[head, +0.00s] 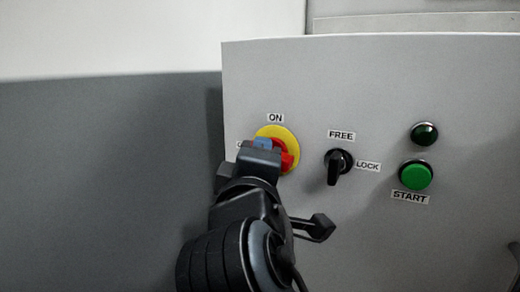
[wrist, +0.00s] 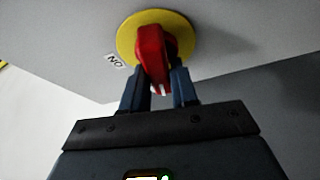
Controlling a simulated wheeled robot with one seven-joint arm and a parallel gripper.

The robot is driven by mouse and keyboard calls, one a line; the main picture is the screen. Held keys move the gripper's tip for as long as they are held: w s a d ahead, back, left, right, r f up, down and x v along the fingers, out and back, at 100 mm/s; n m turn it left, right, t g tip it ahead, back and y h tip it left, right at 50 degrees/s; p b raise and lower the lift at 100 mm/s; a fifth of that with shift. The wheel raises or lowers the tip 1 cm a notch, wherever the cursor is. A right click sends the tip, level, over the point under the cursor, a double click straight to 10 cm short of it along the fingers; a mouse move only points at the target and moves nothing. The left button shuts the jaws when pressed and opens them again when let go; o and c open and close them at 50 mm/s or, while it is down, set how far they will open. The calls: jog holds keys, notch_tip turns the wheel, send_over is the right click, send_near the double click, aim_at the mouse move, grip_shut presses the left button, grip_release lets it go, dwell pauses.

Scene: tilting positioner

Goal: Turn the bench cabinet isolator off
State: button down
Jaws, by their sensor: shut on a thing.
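The isolator is a red handle on a round yellow plate (head: 293,143) on the cabinet front, left of the other controls. In the head view my gripper (head: 270,146) covers the plate's lower left and part of the red handle (head: 287,160). An ON label (head: 275,118) sits above the plate; the label to its left is mostly hidden. In the wrist view the red handle (wrist: 151,50) stands out from the yellow plate (wrist: 127,42), with a white mark at its near end. My gripper (wrist: 160,85) has its two fingers on either side of the handle, shut on it.
The cabinet's left edge is close to my gripper. A plain dark grey surface (head: 100,180) lies left of the cabinet.

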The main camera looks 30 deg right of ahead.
jog(key=shift+n+g+y, duration=0.3)
jog(key=shift+n+g, duration=0.1)
jog(key=shift+n, duration=0.8)
jog(key=shift+f, duration=0.1)
jog(key=c, duration=1)
grip_release()
jog(key=shift+o, duration=0.2)
jog(key=b+v, duration=0.1)
jog(key=v, duration=0.6)
jog(key=shift+s+a, duration=0.25)
jog(key=shift+s, duration=0.1)
